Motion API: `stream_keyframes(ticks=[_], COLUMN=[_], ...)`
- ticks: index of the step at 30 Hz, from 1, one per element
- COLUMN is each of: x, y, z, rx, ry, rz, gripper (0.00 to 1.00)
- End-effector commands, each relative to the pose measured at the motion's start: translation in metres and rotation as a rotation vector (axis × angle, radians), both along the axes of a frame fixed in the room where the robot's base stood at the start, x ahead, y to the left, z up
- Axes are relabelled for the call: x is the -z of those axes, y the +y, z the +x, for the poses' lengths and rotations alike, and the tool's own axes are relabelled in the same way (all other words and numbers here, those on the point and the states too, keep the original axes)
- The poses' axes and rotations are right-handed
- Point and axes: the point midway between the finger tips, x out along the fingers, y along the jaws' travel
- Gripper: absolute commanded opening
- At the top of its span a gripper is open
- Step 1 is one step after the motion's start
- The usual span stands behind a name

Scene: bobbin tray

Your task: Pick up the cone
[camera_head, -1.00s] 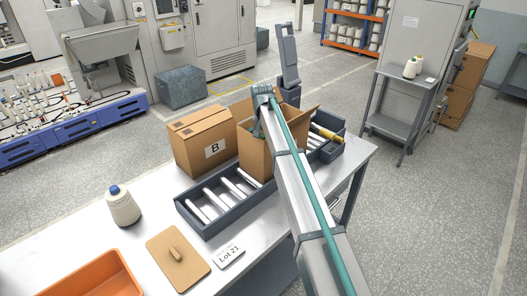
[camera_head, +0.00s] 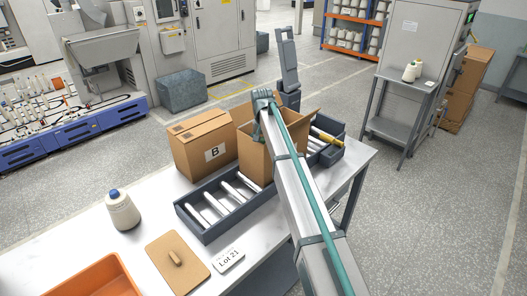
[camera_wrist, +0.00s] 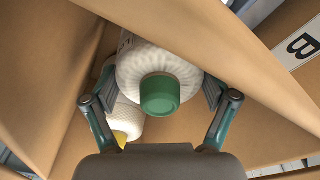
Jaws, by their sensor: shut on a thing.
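In the wrist view, a white yarn cone with a green tip (camera_wrist: 160,80) sits between the two fingers of my gripper (camera_wrist: 160,88), which is shut on it. The cone is inside an open cardboard box (camera_wrist: 40,70). A second white cone with a yellow tip (camera_wrist: 125,125) lies beside it, partly hidden. In the head view my arm reaches over the open box (camera_head: 262,150); the fingers and the held cone are hidden there. Another cone with a blue tip (camera_head: 122,212) stands upright on the table (camera_head: 90,240).
A closed box marked B (camera_head: 190,145) stands left of the open box. Box flaps surround my gripper.

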Motion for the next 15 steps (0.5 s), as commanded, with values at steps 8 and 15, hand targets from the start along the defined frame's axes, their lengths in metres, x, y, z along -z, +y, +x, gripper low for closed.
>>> stream_keyframes(ticks=[8, 15], x=[-0.013, -0.049], y=[0.000, 0.001], z=[0.001, 0.002], rx=[0.000, 0.000], ry=[-0.001, -0.003], rz=[0.001, 0.002], gripper=[0.15, 0.15])
